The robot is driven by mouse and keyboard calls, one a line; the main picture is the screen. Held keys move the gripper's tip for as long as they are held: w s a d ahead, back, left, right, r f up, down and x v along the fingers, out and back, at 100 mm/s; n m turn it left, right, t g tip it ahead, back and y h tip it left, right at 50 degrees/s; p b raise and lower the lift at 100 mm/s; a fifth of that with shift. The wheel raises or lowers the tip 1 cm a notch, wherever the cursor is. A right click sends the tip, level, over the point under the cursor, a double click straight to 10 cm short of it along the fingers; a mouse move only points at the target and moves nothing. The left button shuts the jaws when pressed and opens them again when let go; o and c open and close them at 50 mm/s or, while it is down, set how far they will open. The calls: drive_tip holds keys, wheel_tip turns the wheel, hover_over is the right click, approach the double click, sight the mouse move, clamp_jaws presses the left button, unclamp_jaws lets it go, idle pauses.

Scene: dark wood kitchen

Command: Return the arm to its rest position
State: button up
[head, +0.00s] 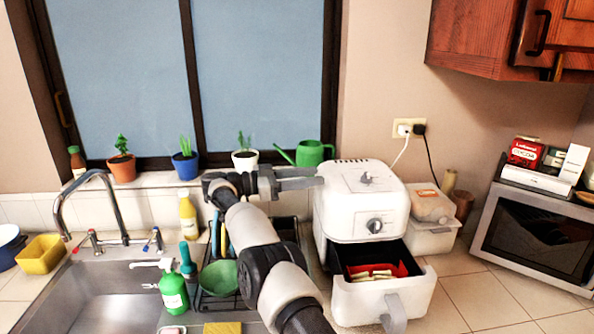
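My arm reaches up from the bottom middle, over the dish rack, and bends right at its top. My gripper (318,178) points right, in front of the window sill and by the upper left edge of the white air fryer (362,200). Its fingers are small and seen from the side, so I cannot tell whether they are apart or closed. No held object shows between them. I cannot tell whether it touches the air fryer.
The air fryer's drawer (410,296) is pulled out, with food on a red liner inside. The sink (105,295), dish rack (222,303) and green bowl (219,278) lie left of my arm. Potted plants and a green watering can (311,153) line the sill. A microwave (535,230) stands right.

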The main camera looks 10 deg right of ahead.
drive_tip(key=w+a+r+n+t+y, duration=0.1)
drive_tip(key=w+r+n+t, duration=0.15)
drive_tip(key=r+t, duration=0.45)
drive_tip(key=w+a+r+n+t+y, duration=0.15)
drive_tip(key=w+r, duration=0.25)
drive_tip(key=r, duration=0.7)
drive_tip(key=w+r+n+t+y, duration=0.1)
drive_tip(key=w+r+n+t, duration=0.15)
drive_tip(key=r+t, duration=0.4)
drive_tip(key=s+a+r+n+t+y, duration=0.1)
drive_tip(key=s+a+r+n+y, duration=0.2)
drive_tip(key=r+n+y, duration=0.3)
drive_tip(key=s+a+r+n+t+y, duration=0.25)
drive_tip(key=r+y, duration=0.25)
drive_tip(key=y, duration=0.3)
drive_tip(key=s+d+f+g, duration=0.3)
drive_tip(key=s+f+g, duration=0.2)
drive_tip(key=s+f, duration=0.5)
drive_tip(key=s+d+f+n+g, duration=0.1)
drive_tip(key=s+d+f+g, duration=0.3)
drive_tip(key=s+f, duration=0.7)
drive_tip(key=s+d+f+g, duration=0.3)
drive_tip(key=s+f+g, duration=0.3)
drive_tip(key=s, duration=2.1)
wheel_tip(320, 180, down, 5)
drive_tip(key=shift+d+f, duration=0.15)
drive_tip(key=shift+d, duration=0.1)
drive_tip(key=shift+g+y, duration=0.25)
